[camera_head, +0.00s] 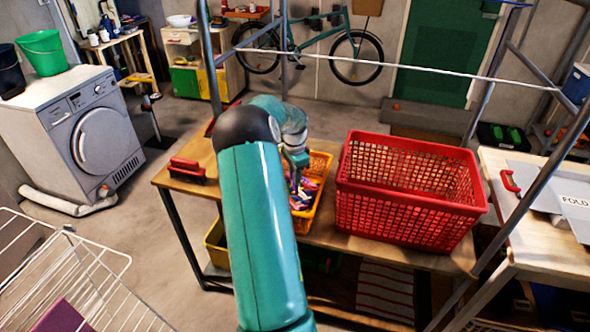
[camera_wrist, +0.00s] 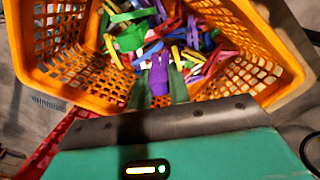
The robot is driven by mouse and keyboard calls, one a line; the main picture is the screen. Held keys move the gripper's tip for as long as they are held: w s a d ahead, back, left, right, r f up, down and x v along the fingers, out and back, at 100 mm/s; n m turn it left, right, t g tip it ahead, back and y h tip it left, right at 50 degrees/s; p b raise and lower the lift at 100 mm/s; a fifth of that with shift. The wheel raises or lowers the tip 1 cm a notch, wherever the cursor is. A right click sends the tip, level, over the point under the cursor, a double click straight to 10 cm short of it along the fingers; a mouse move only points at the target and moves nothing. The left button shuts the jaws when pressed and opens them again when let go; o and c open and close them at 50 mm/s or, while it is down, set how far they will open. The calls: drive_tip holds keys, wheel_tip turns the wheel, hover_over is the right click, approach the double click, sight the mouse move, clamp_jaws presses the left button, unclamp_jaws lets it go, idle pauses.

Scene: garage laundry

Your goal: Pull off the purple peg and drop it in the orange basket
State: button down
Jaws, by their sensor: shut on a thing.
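The orange basket (camera_head: 321,163) stands on the wooden table, left of the red basket. It holds many coloured pegs, and its rim and walls fill much of the wrist view (camera_wrist: 65,88). My gripper (camera_head: 296,178) is over the basket's opening. In the wrist view my gripper (camera_wrist: 160,86) is shut on a purple peg (camera_wrist: 159,74), which lies between the two fingers. The heap of pegs shows below and beyond it. Whether the held peg touches the heap is hard to tell. My arm hides the basket's left part in the head view.
A large red basket (camera_head: 408,185) stands close right of the orange one. A white line (camera_head: 400,71) runs across above the table (camera_head: 325,232), between metal posts. A red brush (camera_head: 188,171) lies at the table's left end. A wire rack (camera_head: 75,272) stands at lower left.

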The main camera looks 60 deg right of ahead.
drive_tip(key=shift+f, duration=0.35)
drive_tip(key=c, duration=1.2)
unclamp_jaws()
drive_tip(key=shift+c, duration=0.2)
wheel_tip(320, 180, up, 14)
drive_tip(key=shift+f, duration=0.1)
